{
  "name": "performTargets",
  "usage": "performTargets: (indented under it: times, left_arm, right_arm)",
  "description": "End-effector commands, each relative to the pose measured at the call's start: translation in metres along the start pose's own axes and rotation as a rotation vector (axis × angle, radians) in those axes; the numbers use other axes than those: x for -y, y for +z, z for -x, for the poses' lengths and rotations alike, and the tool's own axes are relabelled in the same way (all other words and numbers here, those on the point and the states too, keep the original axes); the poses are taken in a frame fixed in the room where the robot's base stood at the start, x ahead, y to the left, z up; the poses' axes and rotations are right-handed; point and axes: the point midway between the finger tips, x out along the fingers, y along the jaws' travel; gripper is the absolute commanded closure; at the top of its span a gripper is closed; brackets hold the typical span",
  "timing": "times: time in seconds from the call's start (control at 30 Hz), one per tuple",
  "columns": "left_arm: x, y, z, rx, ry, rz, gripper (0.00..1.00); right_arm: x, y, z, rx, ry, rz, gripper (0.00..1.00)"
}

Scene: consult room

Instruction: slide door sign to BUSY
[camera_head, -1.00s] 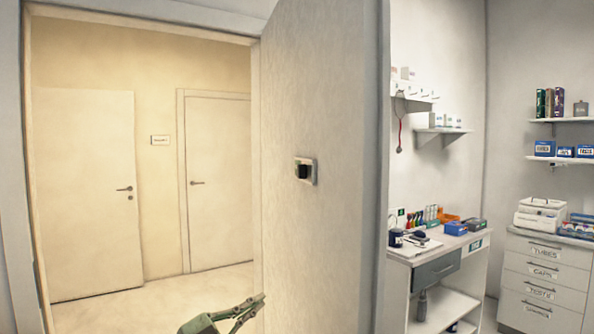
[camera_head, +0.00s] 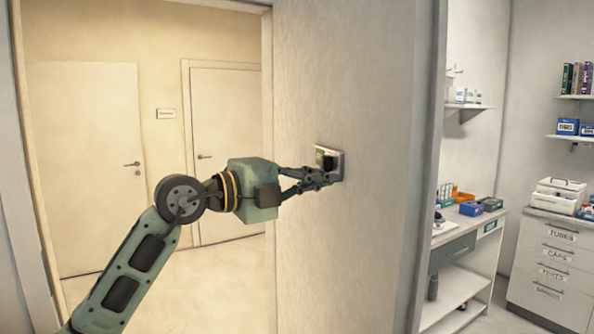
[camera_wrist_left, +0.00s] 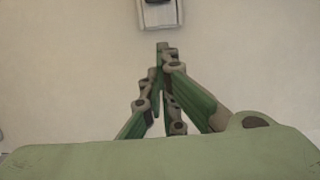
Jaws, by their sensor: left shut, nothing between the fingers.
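A green patch shows at the left of the slider; any lettering is too small to read. My left gripper (camera_head: 334,178) is shut and empty, its fingertips at the lower part of the sign in the head view. In the left wrist view the sign (camera_wrist_left: 160,14) is at the top edge, partly cut off, and the shut fingertips (camera_wrist_left: 163,46) point at it from just below. Whether they touch it I cannot tell. My right gripper is not in view.
To the right are a desk (camera_head: 462,236) with supplies, wall shelves and a drawer cabinet (camera_head: 548,265).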

Motion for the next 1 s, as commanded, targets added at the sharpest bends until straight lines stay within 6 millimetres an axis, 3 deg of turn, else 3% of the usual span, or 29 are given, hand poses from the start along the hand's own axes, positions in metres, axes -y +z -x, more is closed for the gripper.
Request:
performTargets:
  times: [0.1, 0.17, 0.3, 0.5, 1.0]
  left_arm:
    - [0.005, -0.001, -0.028, -0.003, 0.0, 0.003, 1.0]
    - [0.004, 0.004, -0.036, 0.002, 0.002, 0.003, 1.0]
    - [0.003, 0.025, -0.038, 0.002, 0.001, 0.004, 1.0]
    - [0.0, 0.037, -0.041, 0.001, 0.001, 0.001, 1.0]
    - [0.0, 0.039, -0.041, 0.001, 0.0, 0.0, 1.0]
  right_arm:
    - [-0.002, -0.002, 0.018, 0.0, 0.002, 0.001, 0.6]
    - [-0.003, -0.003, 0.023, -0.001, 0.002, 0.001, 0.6]
    - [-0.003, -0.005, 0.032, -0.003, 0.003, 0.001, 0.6]
    - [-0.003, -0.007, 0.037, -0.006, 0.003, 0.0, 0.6]
    - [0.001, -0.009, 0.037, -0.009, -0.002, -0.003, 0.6]
